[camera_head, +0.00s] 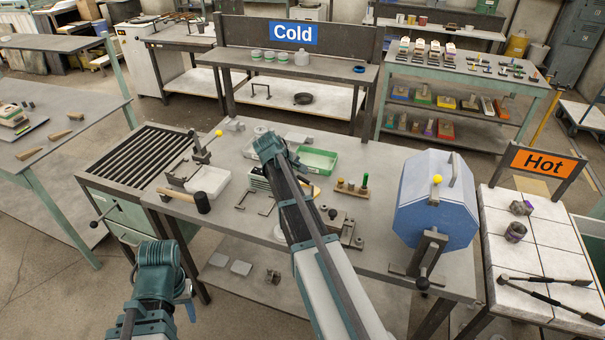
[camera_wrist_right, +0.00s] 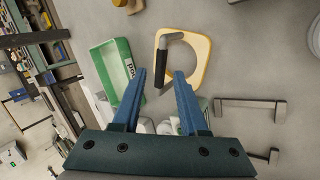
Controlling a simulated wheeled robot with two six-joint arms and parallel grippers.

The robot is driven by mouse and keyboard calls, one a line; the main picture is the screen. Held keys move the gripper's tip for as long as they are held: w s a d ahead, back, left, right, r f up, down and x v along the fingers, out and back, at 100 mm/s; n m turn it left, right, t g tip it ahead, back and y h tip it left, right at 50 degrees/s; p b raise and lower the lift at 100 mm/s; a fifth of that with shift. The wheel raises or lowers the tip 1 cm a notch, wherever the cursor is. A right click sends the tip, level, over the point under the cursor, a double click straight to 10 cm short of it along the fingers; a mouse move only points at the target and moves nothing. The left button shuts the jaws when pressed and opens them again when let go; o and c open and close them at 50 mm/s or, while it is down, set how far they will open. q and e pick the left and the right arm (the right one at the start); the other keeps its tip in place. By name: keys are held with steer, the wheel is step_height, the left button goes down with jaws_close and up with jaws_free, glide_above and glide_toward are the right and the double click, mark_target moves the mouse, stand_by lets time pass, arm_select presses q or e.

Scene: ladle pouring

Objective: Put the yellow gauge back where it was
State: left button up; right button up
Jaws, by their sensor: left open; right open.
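The yellow gauge (camera_wrist_right: 205,52) is a flat plate with a large round opening and a dark upright handle (camera_wrist_right: 163,65). It lies on the grey workbench beside the green tray (camera_wrist_right: 118,75). In the head view my right arm hides most of it, and only a yellowish edge (camera_head: 314,190) shows. My right gripper (camera_wrist_right: 160,76) is open above the bench; in the wrist view the handle shows between its blue fingertips, with no clear contact. It also shows in the head view (camera_head: 272,150). My left gripper (camera_head: 186,296) is open and empty, low in front of the bench.
The green tray (camera_head: 320,161) lies behind the gauge. A wooden block with small pegs (camera_head: 352,189), a black-headed mallet (camera_head: 188,198) and a white box (camera_head: 208,182) are nearby. A blue furnace (camera_head: 436,205) stands at the bench's right end. Grey brackets (camera_wrist_right: 250,104) lie beside the gauge.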

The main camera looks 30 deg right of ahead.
steer(key=p+v, duration=0.5)
steer(key=v, duration=0.2)
steer(key=shift+a+r, duration=0.15)
steer(key=shift+r, duration=0.1)
steer(key=shift+a, duration=0.1)
steer(key=s+a+f+g+y, duration=0.1)
steer(key=s+a+y, duration=0.1)
steer(key=s+a, duration=1)
steer(key=s+a+f+g+y, duration=0.1)
steer(key=s+a+f+y, duration=0.1)
steer(key=s+a, duration=1.1)
steer(key=a+y, duration=0.1)
steer(key=a, duration=0.4)
steer(key=shift+s+a+f, duration=0.15)
steer(key=shift+a+f, duration=0.15)
steer(key=shift+a, duration=0.05)
